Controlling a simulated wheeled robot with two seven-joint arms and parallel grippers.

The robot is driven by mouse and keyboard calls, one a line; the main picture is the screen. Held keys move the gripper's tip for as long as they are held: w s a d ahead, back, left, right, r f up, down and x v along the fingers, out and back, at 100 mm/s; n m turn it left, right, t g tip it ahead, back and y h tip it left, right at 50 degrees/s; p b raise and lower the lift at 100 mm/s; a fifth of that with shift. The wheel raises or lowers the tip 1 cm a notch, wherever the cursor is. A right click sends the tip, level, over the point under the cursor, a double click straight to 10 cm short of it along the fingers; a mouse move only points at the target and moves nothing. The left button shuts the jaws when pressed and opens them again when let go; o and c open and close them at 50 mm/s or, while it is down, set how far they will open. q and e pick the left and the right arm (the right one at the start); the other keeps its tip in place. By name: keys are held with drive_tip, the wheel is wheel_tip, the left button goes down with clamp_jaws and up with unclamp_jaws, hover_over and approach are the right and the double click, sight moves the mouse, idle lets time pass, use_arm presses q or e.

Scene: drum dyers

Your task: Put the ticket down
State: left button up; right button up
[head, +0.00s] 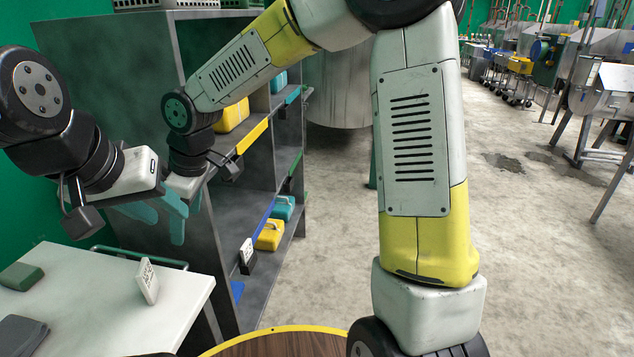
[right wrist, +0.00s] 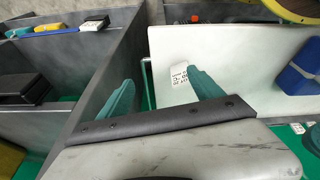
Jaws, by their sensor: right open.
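The ticket (head: 147,282) is a small white card with dark print. It stands tilted on the white table (head: 90,305), near the table's right side. In the right wrist view the ticket (right wrist: 181,76) shows on the table top, beyond and between my open fingers. My right gripper (head: 184,213) is open and empty, above and apart from the ticket; its teal fingers also show in the right wrist view (right wrist: 163,97). My left gripper (head: 138,211) is beside it at the left; its fingers overlap with the right gripper's in the picture, so their opening is unclear.
A round brown table (head: 285,345) is at the front.

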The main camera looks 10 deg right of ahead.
drive_tip(key=s+d+r+m+t+h, duration=0.15)
drive_tip(key=d+r+m, duration=0.25)
drive_tip(key=d, duration=0.5)
drive_tip(key=s+d+r+m+t+h, duration=0.1)
drive_tip(key=s+d+r+m, duration=0.2)
drive_tip(key=d, duration=0.6)
drive_tip(key=s+d+r+m+t+y, duration=0.1)
drive_tip(key=s+d+r+m, duration=0.3)
drive_tip(key=s+d+m, duration=0.4)
drive_tip(key=shift+s+d+t, duration=0.25)
drive_tip(key=shift+d+t, duration=0.4)
drive_tip(key=shift+d, duration=0.95)
drive_tip(key=shift+r+y, duration=0.1)
drive_tip(key=shift+y, duration=0.15)
